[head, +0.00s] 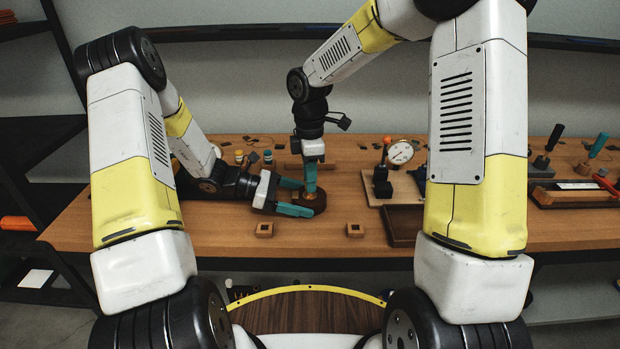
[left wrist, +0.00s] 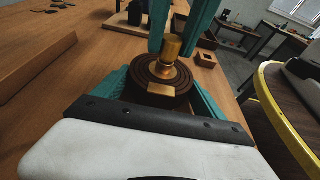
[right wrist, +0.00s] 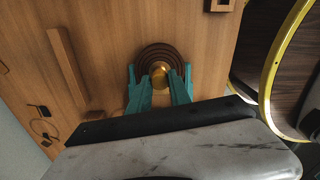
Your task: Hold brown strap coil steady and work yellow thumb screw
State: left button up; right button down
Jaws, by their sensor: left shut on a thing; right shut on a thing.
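The brown strap coil (head: 318,203) lies on the wooden bench, and its rings show in the left wrist view (left wrist: 148,84) and the right wrist view (right wrist: 150,57). The yellow thumb screw (left wrist: 170,52) stands upright at the coil's middle; it also shows in the right wrist view (right wrist: 159,74). My left gripper (head: 300,197) comes in low from the left, its teal fingers shut around the coil's sides. My right gripper (head: 310,190) points down from above, shut on the thumb screw; its fingers partly hide the screw in the head view.
Two small wooden blocks with holes, a left one (head: 264,230) and a right one (head: 354,230), sit near the bench's front edge. A dial gauge (head: 400,152) and a stand with a black block (head: 382,183) are to the right. Small bottles (head: 267,156) stand behind my left arm.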

jog(key=n, duration=0.6)
jog(key=shift+d, duration=0.15)
jog(key=n, duration=0.4)
jog(key=shift+r, duration=2.55)
jog(key=shift+r, duration=2.5)
pick_arm(q)
jog(key=o, duration=2)
jog(key=shift+a, duration=0.1)
